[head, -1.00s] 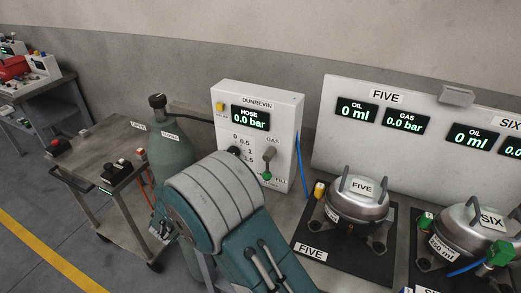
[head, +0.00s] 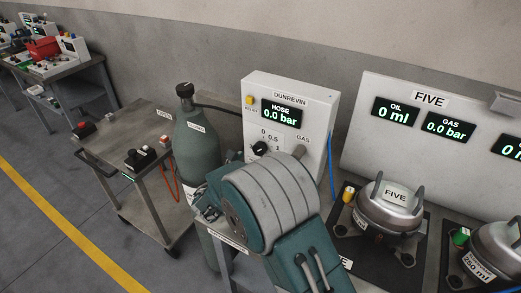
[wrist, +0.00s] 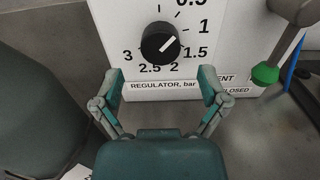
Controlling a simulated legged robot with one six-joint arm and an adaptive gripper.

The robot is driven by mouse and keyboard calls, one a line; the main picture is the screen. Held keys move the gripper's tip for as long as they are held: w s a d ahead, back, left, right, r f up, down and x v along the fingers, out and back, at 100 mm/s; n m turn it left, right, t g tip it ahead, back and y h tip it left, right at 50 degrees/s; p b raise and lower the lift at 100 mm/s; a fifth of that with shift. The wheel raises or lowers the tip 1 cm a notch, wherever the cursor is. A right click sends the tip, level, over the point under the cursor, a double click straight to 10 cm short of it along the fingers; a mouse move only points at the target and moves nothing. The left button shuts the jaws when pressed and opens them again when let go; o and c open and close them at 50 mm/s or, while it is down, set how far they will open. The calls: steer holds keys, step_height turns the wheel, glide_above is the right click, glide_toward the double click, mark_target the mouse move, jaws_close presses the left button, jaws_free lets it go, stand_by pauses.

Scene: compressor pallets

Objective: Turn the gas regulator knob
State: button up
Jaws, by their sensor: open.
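The regulator knob (wrist: 161,43) is a round black dial with a white pointer line, on a white panel marked with bar values. Its pointer aims up and right, between the 1 and 1.5 marks. It also shows in the head view (head: 260,149), just above my arm. My gripper (wrist: 161,82) is open and empty in the wrist view, its two fingers spread just below the knob in the picture. I see no contact with the knob. The white Dunrevin box (head: 318,108) carries the knob, and its hose display (head: 281,113) reads 0.0 bar.
A grey-green gas cylinder (head: 195,150) stands left of the box. A grey lever with a green tip (wrist: 266,73) is right of the knob. A metal cart (head: 125,135) is at the left. A compressor labelled FIVE (head: 391,212) sits right of the box.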

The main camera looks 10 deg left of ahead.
mark_target(257, 152)
steer(key=x, duration=0.5)
steer(key=shift+w, duration=0.1)
steer(key=shift+c, duration=0.3)
steer(key=c, duration=1.1)
